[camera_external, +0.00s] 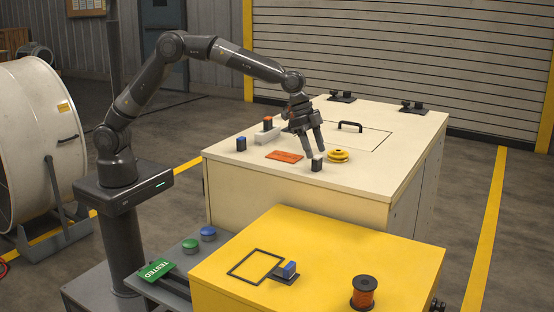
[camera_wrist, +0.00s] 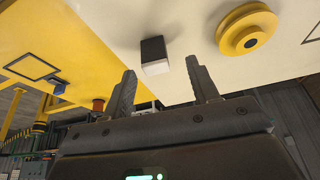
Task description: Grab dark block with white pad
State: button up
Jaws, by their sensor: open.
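The dark block with the white pad (camera_external: 317,165) stands on the cream cabinet top near its front edge. In the wrist view the block (camera_wrist: 153,48) shows its dark side and pale pad, ahead of and between the fingers. My gripper (camera_external: 314,155) points down just above the block, fingers spread. It also shows in the wrist view (camera_wrist: 160,66), open and empty, with the block seeming just beyond the fingertips. I cannot tell whether a finger touches it.
A yellow pulley (camera_external: 338,156) sits close right of the block, and an orange plate (camera_external: 285,157) lies to its left. The lower yellow table (camera_external: 330,255) is in front.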

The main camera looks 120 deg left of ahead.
aim_at(316, 156)
jog(key=x, duration=0.4)
jog(key=shift+d+f, duration=0.25)
jog(key=shift+d, duration=0.05)
jog(key=shift+c, duration=0.5)
jog(key=c, duration=1)
jog(key=shift+o, duration=0.2)
jog(key=shift+r, duration=0.2)
